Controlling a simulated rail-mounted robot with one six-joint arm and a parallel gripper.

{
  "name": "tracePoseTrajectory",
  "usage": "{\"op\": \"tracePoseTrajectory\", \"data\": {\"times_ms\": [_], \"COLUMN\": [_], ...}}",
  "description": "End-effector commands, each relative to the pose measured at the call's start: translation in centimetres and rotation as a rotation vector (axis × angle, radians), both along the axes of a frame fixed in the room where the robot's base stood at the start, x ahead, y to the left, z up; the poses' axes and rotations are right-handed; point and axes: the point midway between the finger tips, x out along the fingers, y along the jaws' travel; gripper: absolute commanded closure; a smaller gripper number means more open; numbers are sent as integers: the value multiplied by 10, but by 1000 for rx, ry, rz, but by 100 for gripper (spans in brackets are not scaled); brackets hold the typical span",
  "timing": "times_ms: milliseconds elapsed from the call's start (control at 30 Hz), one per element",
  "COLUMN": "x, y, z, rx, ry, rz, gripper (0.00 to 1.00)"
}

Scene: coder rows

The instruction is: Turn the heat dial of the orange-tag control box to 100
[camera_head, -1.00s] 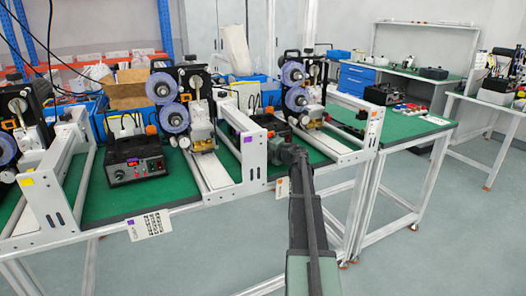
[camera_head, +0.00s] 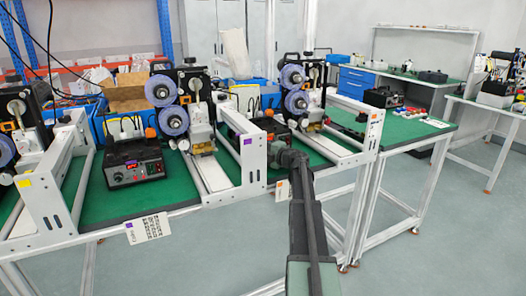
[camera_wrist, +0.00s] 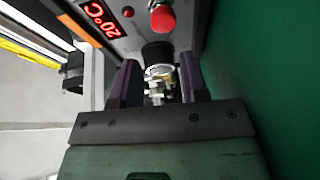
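In the wrist view the control box front (camera_wrist: 185,40) shows at close range, with an orange tag (camera_wrist: 78,34) beside its red display (camera_wrist: 103,18), which reads 20°C. The black heat dial (camera_wrist: 157,55) with a pale end sits below a red knob (camera_wrist: 163,18) in the picture. My gripper (camera_wrist: 158,72) is open, its two purplish fingers on either side of the dial with a visible gap at each side. In the head view my arm hides most of this box (camera_head: 274,126), and my fingers are hidden.
White frames (camera_head: 252,160) with rails and blue spools (camera_head: 173,120) stand close around. A printed card (camera_head: 148,228) hangs at the bench front. The grey floor at right is clear.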

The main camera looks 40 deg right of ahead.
Motion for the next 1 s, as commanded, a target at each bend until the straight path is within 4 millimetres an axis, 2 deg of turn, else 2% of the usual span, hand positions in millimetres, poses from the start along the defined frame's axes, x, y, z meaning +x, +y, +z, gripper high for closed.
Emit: {"op": "tracePoseTrajectory", "data": {"times_ms": [167,267,500,600,700,1000], "x": [-1,-11,-69,-90,-102,-107], "y": [0,-2,-11,-15,-17,-19], "z": [0,1,3,4,4,4], "rx": [0,0,0,0,0,0], "ry": [0,-1,-1,0,0,0], "rz": [0,-2,-3,-3,-1,0], "gripper": [59,59,59,59,59,58]}}
